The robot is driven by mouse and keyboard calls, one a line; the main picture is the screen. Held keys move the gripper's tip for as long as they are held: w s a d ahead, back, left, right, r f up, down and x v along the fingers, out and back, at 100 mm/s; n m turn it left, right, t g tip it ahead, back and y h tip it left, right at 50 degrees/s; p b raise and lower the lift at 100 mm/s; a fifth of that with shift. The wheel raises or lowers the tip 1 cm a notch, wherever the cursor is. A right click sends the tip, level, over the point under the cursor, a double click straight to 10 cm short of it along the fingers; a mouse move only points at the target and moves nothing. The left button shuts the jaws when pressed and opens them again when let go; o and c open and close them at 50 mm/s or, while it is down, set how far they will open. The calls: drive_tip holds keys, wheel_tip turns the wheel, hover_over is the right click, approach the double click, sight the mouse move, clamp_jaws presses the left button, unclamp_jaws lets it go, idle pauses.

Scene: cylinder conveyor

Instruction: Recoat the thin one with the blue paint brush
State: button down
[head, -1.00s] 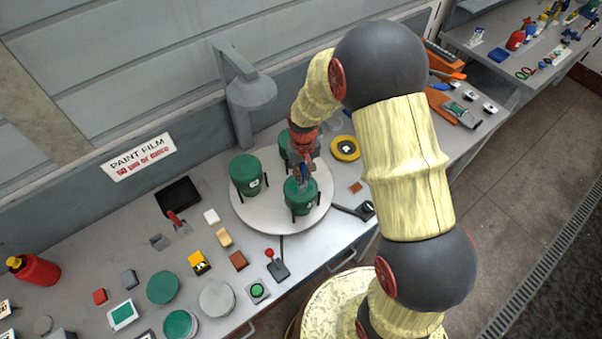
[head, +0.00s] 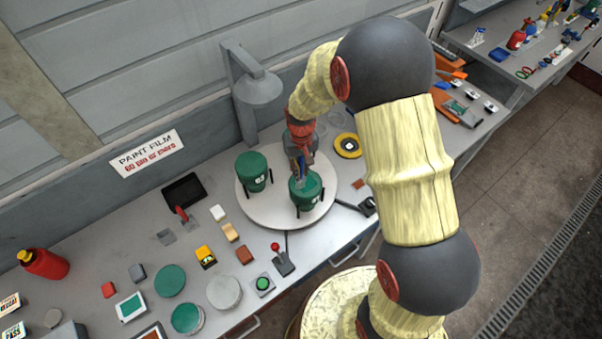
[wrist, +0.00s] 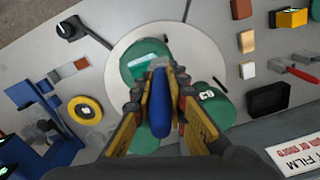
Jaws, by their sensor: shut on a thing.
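My gripper (wrist: 160,92) is shut on a blue paint brush (wrist: 160,108), whose blue handle shows between the fingers. In the head view my gripper (head: 299,158) is above the pale round turntable (head: 252,213). The brush points down at the front green cylinder (head: 307,199), close over its top; I cannot tell whether it touches. That cylinder (wrist: 140,62) is also under the brush in the wrist view. A second green cylinder (head: 252,173), with a white label, stands at the left. A third (wrist: 146,138) is mostly hidden by my gripper. I cannot tell which is thinnest.
A grey lamp (head: 260,90) stands behind the turntable. A yellow tape roll (head: 347,146) lies right of it. A joystick box (head: 284,264), a green button box (head: 263,284) and several small blocks lie in front and left. A red bottle (head: 43,264) stands far left.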

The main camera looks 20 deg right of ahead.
sight(300, 162)
drive_tip(key=shift+w+a+r+p, duration=0.1)
drive_tip(key=shift+r+p, duration=0.1)
drive_tip(key=shift+r, duration=0.25)
drive_tip(key=shift+a+r+p, duration=0.1)
drive_tip(key=shift+r+p, duration=0.05)
drive_tip(key=shift+r, duration=0.3)
drive_tip(key=shift+r+p, duration=0.6)
drive_tip(key=shift+r, duration=0.75)
drive_tip(key=shift+d, duration=0.1)
